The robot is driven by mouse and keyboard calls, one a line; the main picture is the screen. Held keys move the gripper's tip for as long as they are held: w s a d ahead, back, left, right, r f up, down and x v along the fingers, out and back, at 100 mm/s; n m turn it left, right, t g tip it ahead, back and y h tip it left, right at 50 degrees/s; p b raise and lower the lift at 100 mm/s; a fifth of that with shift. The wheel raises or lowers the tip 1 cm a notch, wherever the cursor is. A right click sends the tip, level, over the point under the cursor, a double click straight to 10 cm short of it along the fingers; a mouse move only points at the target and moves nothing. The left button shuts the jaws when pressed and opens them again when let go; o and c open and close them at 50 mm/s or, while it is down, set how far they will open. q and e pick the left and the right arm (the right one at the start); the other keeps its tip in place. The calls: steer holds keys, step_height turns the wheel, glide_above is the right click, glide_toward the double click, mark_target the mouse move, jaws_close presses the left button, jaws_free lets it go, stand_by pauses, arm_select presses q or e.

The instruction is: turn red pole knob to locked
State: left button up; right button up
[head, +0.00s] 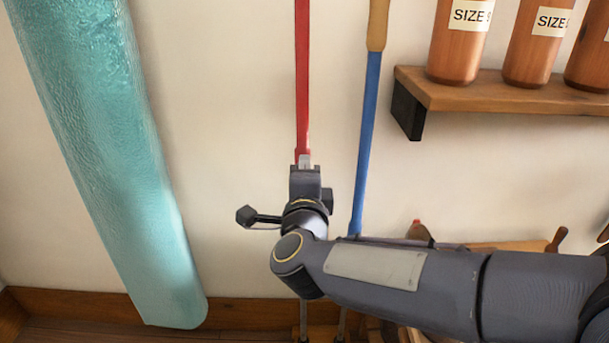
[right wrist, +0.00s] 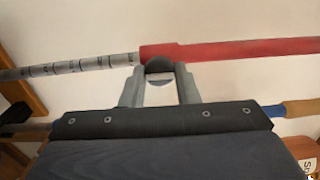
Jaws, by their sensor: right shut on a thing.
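The red pole (head: 302,75) stands upright against the wall in the head view, and its lower part is hidden behind my right gripper (head: 305,162). In the right wrist view the red pole (right wrist: 240,50) runs across the top, with a grey section bearing dark marks (right wrist: 80,68) to its left. A dark round knob (right wrist: 159,65) sits at the end of the red part. My right gripper (right wrist: 159,74) is shut on this knob, one finger on each side. Whether the knob is turned to locked cannot be read. My left gripper is not in view.
A blue pole (head: 366,140) with a tan upper part stands close to the right of the red one. A wooden shelf (head: 500,95) with labelled brown containers (head: 460,45) is at upper right. A large teal textured roll (head: 110,150) leans at left. Bare wall lies between.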

steer(key=o, duration=1)
steer(key=shift+c, duration=0.2)
steer(key=s+p, duration=0.2)
steer(key=s, duration=0.5)
steer(key=shift+s, duration=0.4)
